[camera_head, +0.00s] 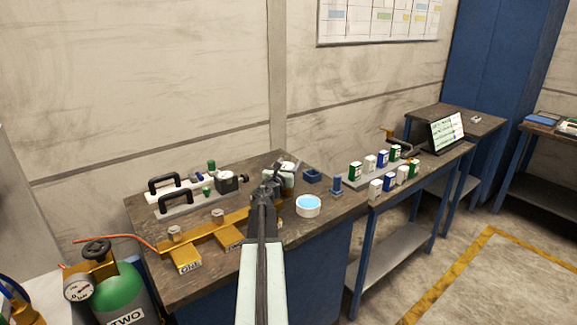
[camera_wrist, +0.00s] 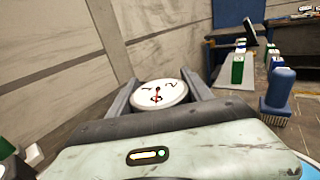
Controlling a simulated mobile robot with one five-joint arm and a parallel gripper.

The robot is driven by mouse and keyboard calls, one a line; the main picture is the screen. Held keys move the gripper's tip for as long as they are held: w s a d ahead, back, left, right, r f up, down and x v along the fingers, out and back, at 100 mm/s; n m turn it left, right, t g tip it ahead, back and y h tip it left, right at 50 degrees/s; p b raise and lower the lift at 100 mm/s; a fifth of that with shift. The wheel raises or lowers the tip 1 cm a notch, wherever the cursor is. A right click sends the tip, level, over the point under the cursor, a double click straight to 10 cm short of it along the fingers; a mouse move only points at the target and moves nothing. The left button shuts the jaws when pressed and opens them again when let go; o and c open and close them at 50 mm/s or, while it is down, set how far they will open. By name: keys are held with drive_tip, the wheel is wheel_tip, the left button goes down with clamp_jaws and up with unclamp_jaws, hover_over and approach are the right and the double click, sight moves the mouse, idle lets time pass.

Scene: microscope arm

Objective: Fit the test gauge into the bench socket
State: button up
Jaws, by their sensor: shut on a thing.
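The test gauge (camera_wrist: 158,95) has a round white dial with black marks and a red needle. In the wrist view it sits between the two fingers of my gripper (camera_wrist: 157,88), which is shut on it. In the head view my gripper (camera_head: 272,181) is over the workbench, above the right part of a brass manifold (camera_head: 205,233). The manifold carries two grey round fittings and hanging labels. I cannot make out the bench socket for certain; my arm hides part of the manifold.
Two black-handled plates (camera_head: 165,183) and a grey valve block (camera_head: 229,181) stand at the back left. A white dish with blue contents (camera_head: 308,206), a blue brush (camera_head: 337,185) and several small bottles are to the right. A green cylinder (camera_head: 121,295) stands front left.

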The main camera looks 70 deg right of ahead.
drive_tip(key=shift+f+b, duration=0.65)
drive_tip(key=shift+f, duration=0.05)
drive_tip(key=o, duration=1.6)
drive_tip(key=a, duration=0.7)
drive_tip(key=shift+a, duration=0.4)
